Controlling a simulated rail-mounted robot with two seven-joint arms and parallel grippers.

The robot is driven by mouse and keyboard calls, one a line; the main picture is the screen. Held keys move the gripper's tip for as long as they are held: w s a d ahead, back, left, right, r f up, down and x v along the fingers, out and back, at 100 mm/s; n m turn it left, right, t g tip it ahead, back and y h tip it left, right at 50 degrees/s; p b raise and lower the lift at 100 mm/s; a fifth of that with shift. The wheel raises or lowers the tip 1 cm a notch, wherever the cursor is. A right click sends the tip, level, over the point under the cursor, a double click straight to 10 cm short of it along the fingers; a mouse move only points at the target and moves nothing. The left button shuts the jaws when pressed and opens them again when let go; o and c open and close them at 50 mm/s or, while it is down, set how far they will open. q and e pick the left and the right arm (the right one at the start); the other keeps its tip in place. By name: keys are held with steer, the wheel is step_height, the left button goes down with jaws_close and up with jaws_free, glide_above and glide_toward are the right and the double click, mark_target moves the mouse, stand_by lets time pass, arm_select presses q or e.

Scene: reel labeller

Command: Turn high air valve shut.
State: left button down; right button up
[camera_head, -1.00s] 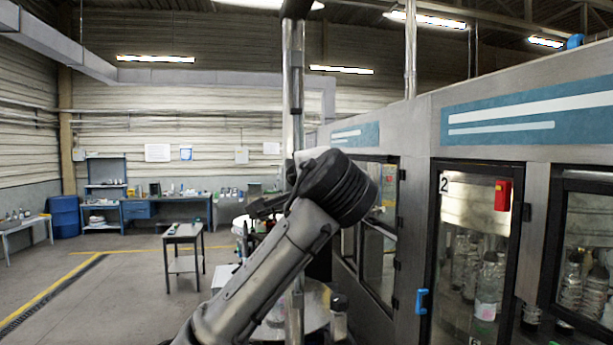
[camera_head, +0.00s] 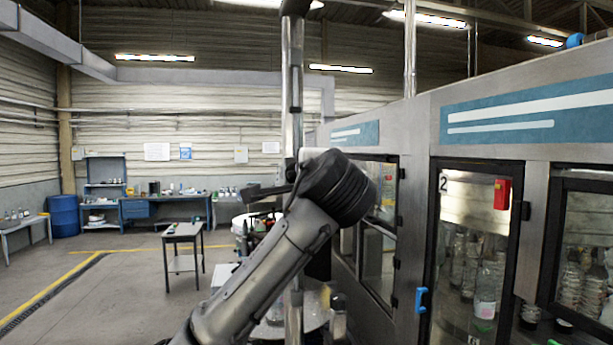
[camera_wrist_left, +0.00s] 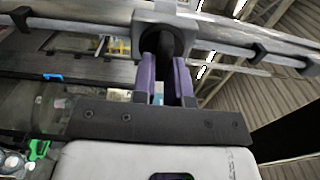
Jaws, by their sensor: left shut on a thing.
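The high air valve (camera_wrist_left: 158,14) shows in the left wrist view as a grey fitting clamped around a metal pipe, with a dark round stem facing me. My left gripper (camera_wrist_left: 166,85) has its two purple fingers on either side of the valve's dark handle (camera_wrist_left: 164,78) and is shut on it. In the head view the upright pipe (camera_head: 297,95) stands beyond my left arm. My wrist hides most of the left gripper and valve there, so the handle's angle is hard to tell. My right gripper is not in view.
The grey machine with glass doors (camera_head: 476,250) fills the right side, close to my arm. A small table (camera_head: 183,232) stands left of the pipe. Workbenches (camera_head: 165,205) and a blue drum (camera_head: 63,215) line the back. The floor at left is clear.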

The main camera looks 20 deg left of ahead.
arm_select(q)
steer(key=c, duration=1.2)
jaws_free()
steer(key=shift+d, duration=0.1)
steer(key=shift+o, duration=0.3)
steer(key=shift+s, duration=0.1)
steer(key=b+v, duration=0.6)
steer(key=v, duration=0.7)
steer(key=shift+s, duration=0.3)
steer(key=shift+d, duration=0.15)
